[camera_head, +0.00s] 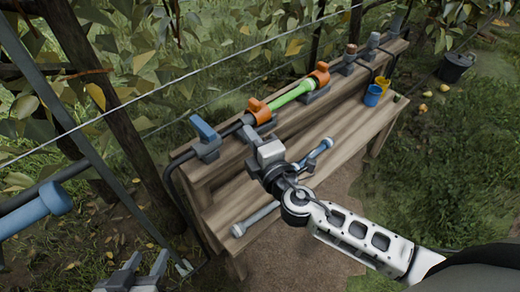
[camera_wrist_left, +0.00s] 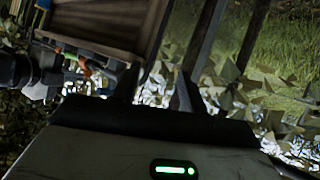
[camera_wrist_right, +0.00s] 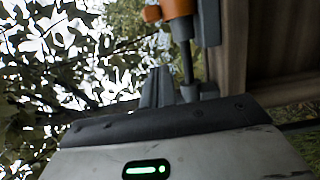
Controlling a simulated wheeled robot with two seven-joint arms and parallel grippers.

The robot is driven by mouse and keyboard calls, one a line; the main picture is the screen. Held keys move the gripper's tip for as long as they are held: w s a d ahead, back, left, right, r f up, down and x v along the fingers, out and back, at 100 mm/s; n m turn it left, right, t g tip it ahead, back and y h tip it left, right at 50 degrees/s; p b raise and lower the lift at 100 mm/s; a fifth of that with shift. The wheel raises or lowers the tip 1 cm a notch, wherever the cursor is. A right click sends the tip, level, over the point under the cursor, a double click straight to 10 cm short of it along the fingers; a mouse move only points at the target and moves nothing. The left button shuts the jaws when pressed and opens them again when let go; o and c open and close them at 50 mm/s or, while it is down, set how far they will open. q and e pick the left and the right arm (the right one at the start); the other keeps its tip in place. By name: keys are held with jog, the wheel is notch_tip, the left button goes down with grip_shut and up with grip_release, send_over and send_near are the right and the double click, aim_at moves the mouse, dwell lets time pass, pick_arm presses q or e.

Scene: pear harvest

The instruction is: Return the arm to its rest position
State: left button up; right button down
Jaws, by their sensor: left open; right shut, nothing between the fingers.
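My right arm reaches in from the lower right of the head view. Its gripper (camera_head: 250,132) is shut and empty over the wooden bench, close to the orange clip (camera_head: 258,110) that holds a long tool with a green sleeve (camera_head: 293,93). In the right wrist view its fingers (camera_wrist_right: 156,88) are together, beside an orange and grey part (camera_wrist_right: 182,18). I cannot tell whether they touch it.
The wooden bench (camera_head: 330,122) carries a blue clip (camera_head: 205,138) and a long blue-ended bar (camera_head: 262,213) on its lower board. Blue and yellow cups (camera_head: 373,96) stand at the right end. A blue cylinder (camera_head: 35,212), posts and wires are at left. A dark bucket (camera_head: 455,66) stands on grass.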

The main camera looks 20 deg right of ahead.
pick_arm(q)
jog(key=r+p, duration=0.1)
jog(key=p, duration=0.1)
jog(key=r+p, duration=0.1)
jog(key=p, duration=0.2)
jog(key=shift+a+r, duration=0.1)
jog(key=shift+a, duration=0.2)
pick_arm(e)
jog(key=s+f+m+g, duration=0.2)
jog(key=s+m+g, duration=0.1)
jog(key=s+m, duration=0.6)
jog(key=s+f+m+g, duration=0.3)
jog(key=s+m+g, duration=0.1)
jog(key=s+m, duration=0.4)
jog(key=shift+s+d+m+y, duration=0.3)
jog(key=shift+s+m+y, duration=0.1)
jog(key=shift+s, duration=0.05)
